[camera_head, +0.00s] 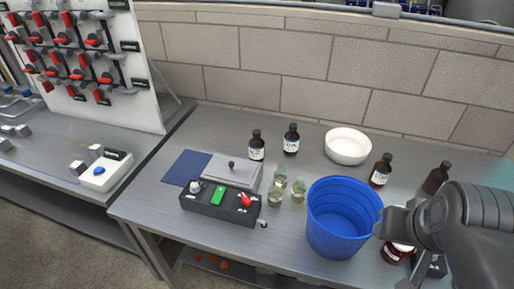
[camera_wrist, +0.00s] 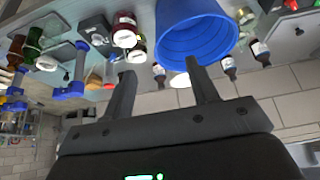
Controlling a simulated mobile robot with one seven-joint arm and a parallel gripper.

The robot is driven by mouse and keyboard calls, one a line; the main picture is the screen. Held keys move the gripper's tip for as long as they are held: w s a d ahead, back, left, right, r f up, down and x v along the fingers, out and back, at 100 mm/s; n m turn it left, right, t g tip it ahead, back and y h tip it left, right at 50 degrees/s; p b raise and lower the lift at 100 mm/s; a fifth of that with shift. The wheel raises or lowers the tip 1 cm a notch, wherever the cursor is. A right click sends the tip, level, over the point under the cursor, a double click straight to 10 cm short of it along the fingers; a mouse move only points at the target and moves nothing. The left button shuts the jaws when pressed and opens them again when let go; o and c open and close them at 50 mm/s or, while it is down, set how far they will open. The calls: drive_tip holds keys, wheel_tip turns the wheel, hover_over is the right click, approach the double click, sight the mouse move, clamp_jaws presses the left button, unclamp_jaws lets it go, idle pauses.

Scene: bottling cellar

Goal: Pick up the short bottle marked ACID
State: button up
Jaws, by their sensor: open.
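Several brown bottles with dark caps and white labels stand on the bench. The leftmost brown bottle (camera_head: 257,146) has a label that seems to read ACID, but the print is small. Another brown bottle (camera_head: 291,139) stands just right of it and a little farther back. Two more brown bottles (camera_head: 381,171) (camera_head: 437,178) stand at the right. In the wrist view, two brown bottles (camera_wrist: 260,51) (camera_wrist: 228,65) show right of the blue bucket. My gripper (camera_wrist: 160,68) is open and empty, with its fingers apart. In the head view my arm is at the right, beside the bucket, away from the leftmost bottles.
The blue bucket (camera_head: 345,225) stands between my arm and the left bottles. Small glass jars (camera_head: 275,197), a black switch box (camera_head: 218,205) and a white bowl (camera_head: 348,147) are nearby. A red jar (camera_head: 395,252) is beside my arm. A block wall (camera_head: 300,65) backs the bench.

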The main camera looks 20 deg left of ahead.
drive_tip(key=w+a+r, duration=0.2)
drive_tip(key=w+a, duration=0.1)
drive_tip(key=w, duration=0.4)
drive_tip(key=w+a+r, duration=0.2)
drive_tip(key=w+a, duration=0.1)
drive_tip(key=w, duration=0.3)
drive_tip(key=n+y, duration=0.1)
drive_tip(key=n, duration=0.1)
hover_over(256, 132)
drive_tip(key=s+d, duration=0.1)
drive_tip(key=s, duration=0.4)
wheel_tip(256, 132, down, 12)
drive_tip(key=x, duration=0.4)
drive_tip(key=shift+w+a+f, duration=0.1)
drive_tip(key=shift+w+a, duration=0.05)
drive_tip(key=shift+x, duration=3.2)
clamp_jaws()
